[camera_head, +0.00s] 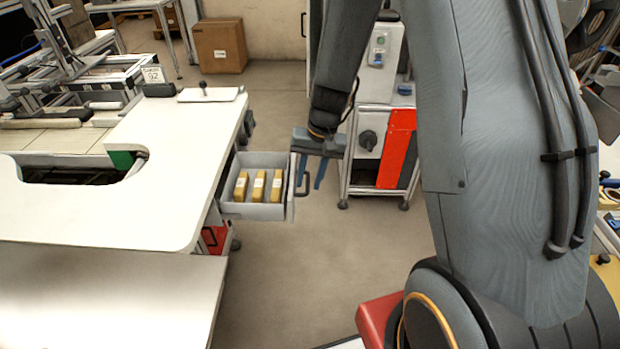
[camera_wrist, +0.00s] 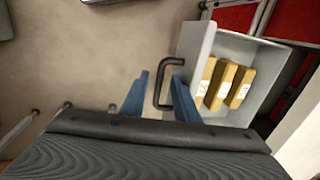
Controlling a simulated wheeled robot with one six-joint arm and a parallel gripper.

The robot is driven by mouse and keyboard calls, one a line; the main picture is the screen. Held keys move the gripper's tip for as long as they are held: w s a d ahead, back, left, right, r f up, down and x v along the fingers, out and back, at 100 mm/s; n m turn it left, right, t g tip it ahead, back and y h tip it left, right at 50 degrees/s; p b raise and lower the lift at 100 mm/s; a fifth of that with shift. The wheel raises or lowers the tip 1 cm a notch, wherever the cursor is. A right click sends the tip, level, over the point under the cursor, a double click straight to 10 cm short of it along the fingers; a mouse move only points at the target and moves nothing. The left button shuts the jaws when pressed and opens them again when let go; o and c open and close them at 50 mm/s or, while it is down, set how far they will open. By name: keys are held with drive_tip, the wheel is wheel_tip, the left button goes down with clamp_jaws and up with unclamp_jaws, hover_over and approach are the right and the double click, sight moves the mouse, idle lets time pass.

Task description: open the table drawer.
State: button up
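The table drawer (camera_head: 291,205) is a light grey box pulled out from the right side of the white table, with its inside showing. It also shows in the wrist view (camera_wrist: 196,45). Its black bow handle (camera_wrist: 158,88) is on the outer front panel. My gripper (camera_head: 309,186) is at the drawer front, its blue fingers pointing down. In the wrist view my gripper (camera_wrist: 160,77) is open, with the handle's bar between the fingers and a gap on the left finger's side. The right finger is close to the front panel; contact cannot be told.
Three yellow boxes (camera_head: 258,187) with white labels lie in the drawer. The white table (camera_head: 150,215) is left of it. A wheeled cabinet with a red panel (camera_head: 397,148) stands behind and right of my gripper. The floor (camera_head: 300,270) in front of the drawer is clear.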

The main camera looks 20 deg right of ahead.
drive_tip(key=shift+r, duration=0.1)
wheel_tip(320, 180, up, 8)
drive_tip(key=d+b, duration=0.1)
drive_tip(key=shift+s+d+f, duration=0.2)
drive_tip(key=shift+s+f, duration=0.05)
idle(0.4)
drive_tip(key=s+r+n+h, duration=0.2)
drive_tip(key=s+r+n, duration=0.1)
drive_tip(key=s, duration=1.2)
drive_tip(key=shift+d+t, duration=0.3)
drive_tip(key=shift+t, duration=0.1)
